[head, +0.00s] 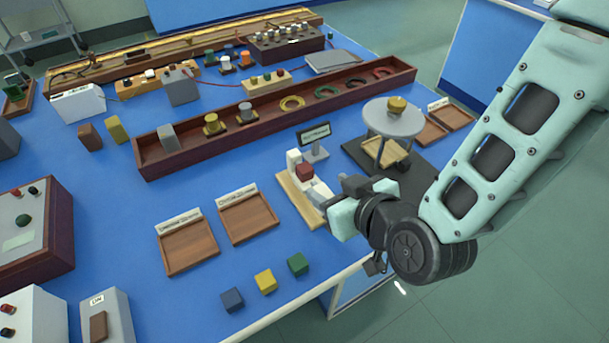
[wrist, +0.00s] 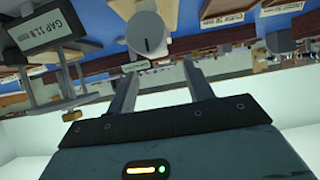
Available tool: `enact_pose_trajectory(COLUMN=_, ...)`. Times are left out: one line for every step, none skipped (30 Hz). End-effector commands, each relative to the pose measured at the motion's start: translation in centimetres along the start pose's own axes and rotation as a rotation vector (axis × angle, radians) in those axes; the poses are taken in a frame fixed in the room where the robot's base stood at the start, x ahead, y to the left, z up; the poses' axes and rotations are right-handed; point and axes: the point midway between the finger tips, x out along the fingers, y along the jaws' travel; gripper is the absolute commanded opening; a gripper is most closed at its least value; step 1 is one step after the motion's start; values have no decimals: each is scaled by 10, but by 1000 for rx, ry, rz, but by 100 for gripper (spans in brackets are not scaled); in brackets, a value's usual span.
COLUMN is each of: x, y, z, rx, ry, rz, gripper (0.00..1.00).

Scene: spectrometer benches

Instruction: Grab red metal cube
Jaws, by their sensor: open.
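The red cube (head: 304,170) sits on a small gauge-like device with a white block and a wooden base (head: 297,202), near the front of the blue table in the head view. My gripper (head: 335,195) is just to the right of and below the cube, apart from it, and partly hides the device's right side. In the wrist view my gripper (wrist: 160,68) has its two fingers apart with nothing held between them. A grey round part (wrist: 147,34) shows beyond the fingers. I cannot make out the red cube clearly in the wrist view.
A small display (head: 314,135) stands behind the device; it reads "GAP" in the wrist view (wrist: 45,32). Two wooden trays (head: 187,246) are left. A round-topped stand (head: 393,120) is behind my gripper.

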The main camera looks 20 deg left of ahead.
Motion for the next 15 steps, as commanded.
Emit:
enact_pose_trajectory(x=7, y=0, z=-1, rx=2, ry=-2, rz=0, gripper=52)
enact_pose_trajectory(x=11, y=0, z=-1, rx=2, ry=-1, rz=0, gripper=52)
enact_pose_trajectory(x=16, y=0, z=-1, rx=2, ry=-1, rz=0, gripper=52)
enact_pose_trajectory(x=18, y=0, z=-1, rx=2, ry=-1, rz=0, gripper=52)
enact_pose_trajectory(x=21, y=0, z=-1, rx=1, ry=-1, rz=0, gripper=52)
enact_pose_trajectory(x=24, y=0, z=-1, rx=0, ry=0, rz=0, gripper=52)
enact_pose_trajectory(x=25, y=0, z=-1, rx=0, ry=0, rz=0, gripper=52)
enact_pose_trajectory(x=26, y=0, z=-1, rx=-1, ry=0, rz=0, gripper=52)
enact_pose_trajectory(x=28, y=0, z=-1, rx=-1, ry=0, rz=0, gripper=52)
enact_pose_trajectory(x=30, y=0, z=-2, rx=0, ry=0, rz=0, gripper=52)
enact_pose_trajectory(x=33, y=0, z=-2, rx=0, ry=0, rz=0, gripper=52)
enact_pose_trajectory(x=38, y=0, z=-2, rx=1, ry=0, rz=0, gripper=52)
enact_pose_trajectory(x=42, y=0, z=-3, rx=2, ry=-1, rz=0, gripper=52)
enact_pose_trajectory(x=47, y=0, z=-3, rx=2, ry=-1, rz=0, gripper=52)
enact_pose_trajectory(x=53, y=0, z=-3, rx=2, ry=-1, rz=0, gripper=52)
